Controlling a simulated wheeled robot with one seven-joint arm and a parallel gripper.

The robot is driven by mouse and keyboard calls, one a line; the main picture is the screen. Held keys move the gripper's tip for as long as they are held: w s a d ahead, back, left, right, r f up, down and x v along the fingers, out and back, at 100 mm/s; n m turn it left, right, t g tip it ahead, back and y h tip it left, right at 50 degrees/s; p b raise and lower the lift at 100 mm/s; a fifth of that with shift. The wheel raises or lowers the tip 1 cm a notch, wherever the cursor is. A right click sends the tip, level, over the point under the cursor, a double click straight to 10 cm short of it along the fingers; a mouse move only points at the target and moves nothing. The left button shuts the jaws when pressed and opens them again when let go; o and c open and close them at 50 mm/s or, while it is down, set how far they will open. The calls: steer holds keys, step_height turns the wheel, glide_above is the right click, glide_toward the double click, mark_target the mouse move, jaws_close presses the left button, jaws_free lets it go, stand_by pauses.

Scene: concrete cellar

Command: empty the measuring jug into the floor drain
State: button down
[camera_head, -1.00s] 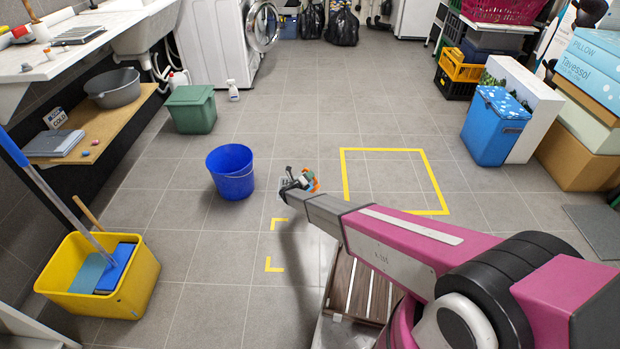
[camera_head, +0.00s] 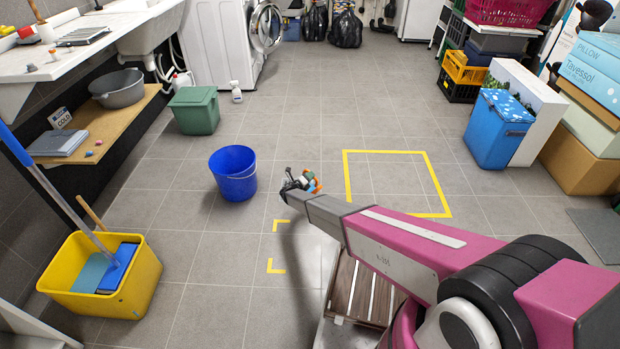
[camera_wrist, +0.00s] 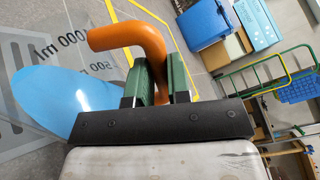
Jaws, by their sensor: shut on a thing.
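The measuring jug (camera_wrist: 65,85) is clear with printed marks reading 1000 ml and 500 ml, and blue liquid (camera_wrist: 75,103) shows in it in the wrist view. Its orange handle (camera_wrist: 128,37) sits between the green pads of my gripper (camera_wrist: 160,78), which is shut on it. In the head view my gripper (camera_head: 298,184) is small at the end of my arm, held out over the floor, with a bit of the orange handle (camera_head: 314,186) showing. Grey slots like a drain grate (camera_wrist: 12,110) show through the jug at left in the wrist view. The drain is not clear in the head view.
A blue bucket (camera_head: 234,174) stands left of my gripper. A yellow mop bucket (camera_head: 140,282) is at lower left. A wooden slatted thing (camera_head: 358,290) lies under my arm. A yellow floor square (camera_head: 398,152) is clear. Boxes (camera_head: 583,163) line the right side.

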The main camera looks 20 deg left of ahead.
steer(key=shift+w+a+n, duration=0.3)
steer(key=shift+a+n, duration=0.3)
steer(key=shift+a, duration=0.05)
steer(key=shift+w+a+n, duration=0.35)
steer(key=shift+a+n, duration=0.35)
steer(key=shift+a, duration=0.05)
steer(key=shift+r, duration=0.1)
steer(key=shift+w+a+r+n, duration=0.25)
steer(key=shift+a+n, duration=0.1)
steer(key=shift+a, duration=0.1)
steer(key=shift+w+a+r+n, duration=0.15)
steer(key=shift+a+r+n, duration=0.1)
steer(key=shift+a+n, duration=0.15)
stand_by(0.3)
